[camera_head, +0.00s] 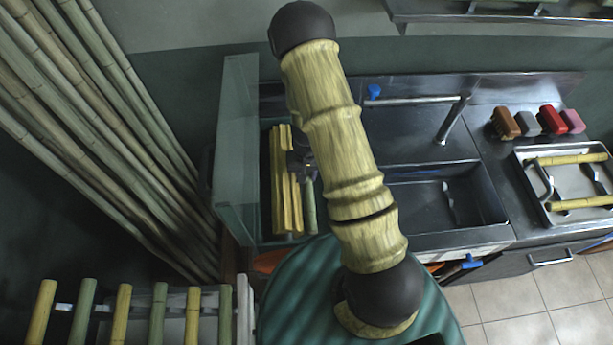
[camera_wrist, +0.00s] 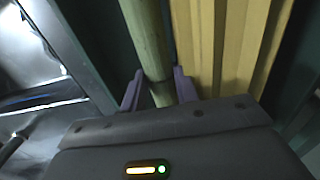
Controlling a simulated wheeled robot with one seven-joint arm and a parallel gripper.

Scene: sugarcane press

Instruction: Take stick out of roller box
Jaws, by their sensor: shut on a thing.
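A pale green stick (camera_head: 309,205) stands at the right of several yellow sticks (camera_head: 284,190) in the box (camera_head: 237,165) with clear greenish walls, left of the sink. In the wrist view the green stick (camera_wrist: 148,40) runs between the two purple fingers of my gripper (camera_wrist: 159,92), which is shut on it. The yellow sticks (camera_wrist: 222,45) stand close to the right of the right finger. In the head view my arm covers part of the box, and my gripper (camera_head: 300,162) shows only as a dark shape there. The lower end of the green stick is hidden.
A steel sink (camera_head: 445,200) with a tap (camera_head: 452,120) lies right of my arm. A metal tray (camera_head: 570,185) with yellow-handled tools and several coloured blocks are farther right. Tall bamboo poles (camera_head: 100,130) lean at the left. A rack of short sticks (camera_head: 140,310) is at lower left.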

